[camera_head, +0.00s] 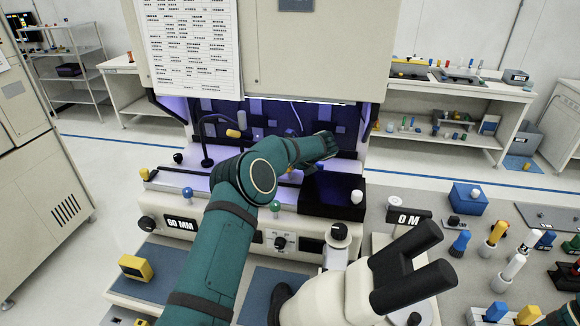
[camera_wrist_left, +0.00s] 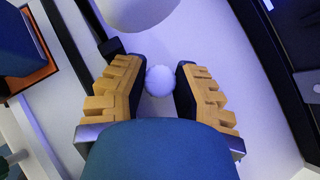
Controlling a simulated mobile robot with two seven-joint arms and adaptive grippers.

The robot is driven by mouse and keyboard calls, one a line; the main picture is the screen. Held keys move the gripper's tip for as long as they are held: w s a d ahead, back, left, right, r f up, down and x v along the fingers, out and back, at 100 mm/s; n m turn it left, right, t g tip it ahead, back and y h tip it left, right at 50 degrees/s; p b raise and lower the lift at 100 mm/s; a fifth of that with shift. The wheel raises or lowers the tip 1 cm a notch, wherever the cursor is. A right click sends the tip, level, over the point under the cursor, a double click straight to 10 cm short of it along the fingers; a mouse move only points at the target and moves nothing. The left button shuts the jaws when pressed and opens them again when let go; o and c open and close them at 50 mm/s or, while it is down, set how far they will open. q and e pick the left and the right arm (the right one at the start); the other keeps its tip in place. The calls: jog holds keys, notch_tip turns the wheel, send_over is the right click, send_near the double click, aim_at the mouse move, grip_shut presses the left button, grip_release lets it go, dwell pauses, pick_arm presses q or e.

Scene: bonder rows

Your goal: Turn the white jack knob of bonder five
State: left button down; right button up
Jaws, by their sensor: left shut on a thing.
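In the left wrist view a round white knob (camera_wrist_left: 160,81) sits between the orange ridged fingers of my left gripper (camera_wrist_left: 157,88). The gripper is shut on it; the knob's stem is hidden. No number five is readable on the bonder. My right gripper is in neither view.
Microscope eyepieces (camera_head: 408,268) rise at front right. Several colored bottles crowd the right table; a yellow block (camera_head: 136,268) lies front left.

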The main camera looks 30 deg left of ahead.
pick_arm(q)
jog(key=shift+m+t+h+b, duration=0.55)
jog(key=shift+m+t, duration=0.45)
jog(key=shift+m, duration=0.5)
jog(key=c, duration=0.7)
grip_release()
jog(key=shift+a+f, duration=0.1)
jog(key=v, duration=1.2)
